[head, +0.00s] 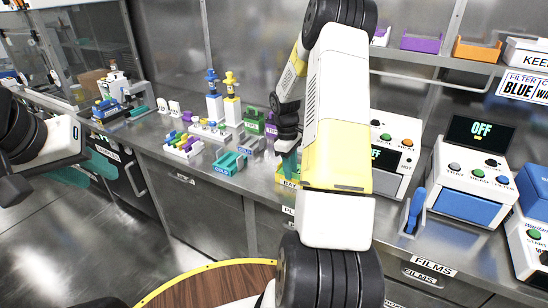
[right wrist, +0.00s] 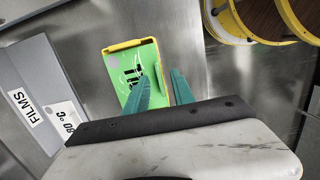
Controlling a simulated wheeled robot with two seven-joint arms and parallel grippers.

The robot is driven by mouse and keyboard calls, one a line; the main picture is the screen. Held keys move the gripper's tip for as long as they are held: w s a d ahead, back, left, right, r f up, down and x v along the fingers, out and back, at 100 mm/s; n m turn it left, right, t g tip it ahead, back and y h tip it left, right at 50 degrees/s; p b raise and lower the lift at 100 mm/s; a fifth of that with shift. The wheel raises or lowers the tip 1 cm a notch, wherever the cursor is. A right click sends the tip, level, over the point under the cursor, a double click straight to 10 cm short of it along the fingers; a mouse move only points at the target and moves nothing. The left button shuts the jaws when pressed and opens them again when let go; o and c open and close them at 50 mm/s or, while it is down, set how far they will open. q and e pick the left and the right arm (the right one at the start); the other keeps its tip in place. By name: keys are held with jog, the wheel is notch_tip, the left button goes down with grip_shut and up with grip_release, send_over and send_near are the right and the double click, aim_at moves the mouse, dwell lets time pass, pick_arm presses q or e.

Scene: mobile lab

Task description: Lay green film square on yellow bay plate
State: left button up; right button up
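The yellow bay plate (right wrist: 123,46) shows in the right wrist view as a yellow rim around the green film square (right wrist: 120,68). The film appears to lie on the plate, within its rim; it has dark and white marks and a small green tab. My right gripper (right wrist: 160,76) has its two teal fingers apart over the film, either side of the tab. In the head view my right gripper (head: 288,160) points down at the yellow plate (head: 281,179), and the film is mostly hidden there. My left gripper (head: 88,171) is open and empty at the left, off the counter.
Coloured racks and a teal tray (head: 228,163) stand left of the plate. White devices with screens (head: 470,178) and a blue-handled tool (head: 414,212) stand to the right. Shelves with coloured trays (head: 420,43) hang behind. A round wooden top (head: 215,288) is in front.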

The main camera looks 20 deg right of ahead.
jog(key=shift+r, duration=0.15)
jog(key=r, duration=0.7)
jog(key=shift+w+a+r, duration=0.25)
jog(key=shift+w+a, duration=0.05)
jog(key=shift+w, duration=0.1)
jog(key=s+a+r+m+t, duration=0.2)
jog(key=s+a+r, duration=0.25)
jog(key=r, duration=0.35)
jog(key=s+a+r+m+t, duration=0.1)
jog(key=s+a+r, duration=0.35)
jog(key=r, duration=0.35)
jog(key=s+a+r+m+t+y, duration=0.1)
jog(key=s+a+r+m+t, duration=0.1)
jog(key=s+a, duration=0.2)
jog(key=s+a+r+m+t+y, duration=0.2)
jog(key=s+a, duration=0.3)
jog(key=s, duration=0.6)
jog(key=shift+r, duration=0.6)
jog(key=shift+s, duration=0.1)
